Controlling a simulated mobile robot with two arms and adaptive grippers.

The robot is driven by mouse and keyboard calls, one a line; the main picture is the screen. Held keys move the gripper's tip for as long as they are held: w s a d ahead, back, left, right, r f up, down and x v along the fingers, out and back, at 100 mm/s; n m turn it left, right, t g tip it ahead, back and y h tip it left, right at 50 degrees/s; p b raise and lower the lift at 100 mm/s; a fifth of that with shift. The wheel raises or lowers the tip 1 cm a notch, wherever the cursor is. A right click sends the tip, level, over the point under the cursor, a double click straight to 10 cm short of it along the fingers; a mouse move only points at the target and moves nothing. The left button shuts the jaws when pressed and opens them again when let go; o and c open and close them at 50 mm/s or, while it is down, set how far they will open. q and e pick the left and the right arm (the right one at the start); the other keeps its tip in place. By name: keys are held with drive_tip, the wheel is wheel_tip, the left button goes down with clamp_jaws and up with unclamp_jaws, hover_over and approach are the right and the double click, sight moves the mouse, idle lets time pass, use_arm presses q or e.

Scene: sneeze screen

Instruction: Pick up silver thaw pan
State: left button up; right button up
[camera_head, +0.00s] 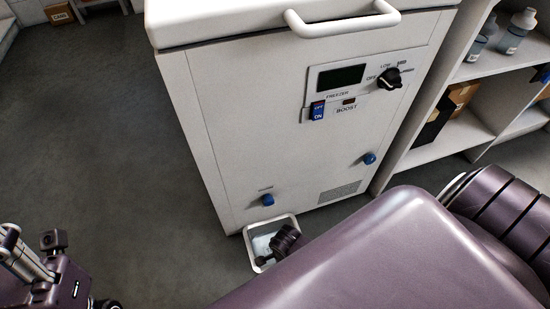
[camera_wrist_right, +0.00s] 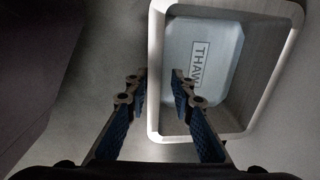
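The silver thaw pan (camera_head: 262,241) is a pale, open rectangular pan at the foot of the white freezer, low at its front. In the right wrist view the pan (camera_wrist_right: 269,65) shows a light panel inside with the word THAW. My right gripper (camera_wrist_right: 160,76) is open and empty, its two fingers on either side of the pan's left wall in the picture; whether they touch it I cannot tell. In the head view my right gripper (camera_head: 282,246) shows partly over the pan, the rest hidden by my purple arm. My left gripper (camera_head: 32,262) is at the lower left, cut by the edge.
The white freezer (camera_head: 240,130) with a handle, dial and blue knobs stands right behind the pan. A shelf unit (camera_head: 440,145) with bottles and boxes is at the right. The dark floor (camera_head: 110,130) at the left is mostly clear.

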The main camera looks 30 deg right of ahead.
drive_tip(key=shift+f, duration=0.55)
drive_tip(key=shift+c, duration=0.2)
drive_tip(key=c, duration=0.5)
drive_tip(key=shift+w, duration=0.1)
clamp_jaws()
drive_tip(key=shift+w+r, duration=0.1)
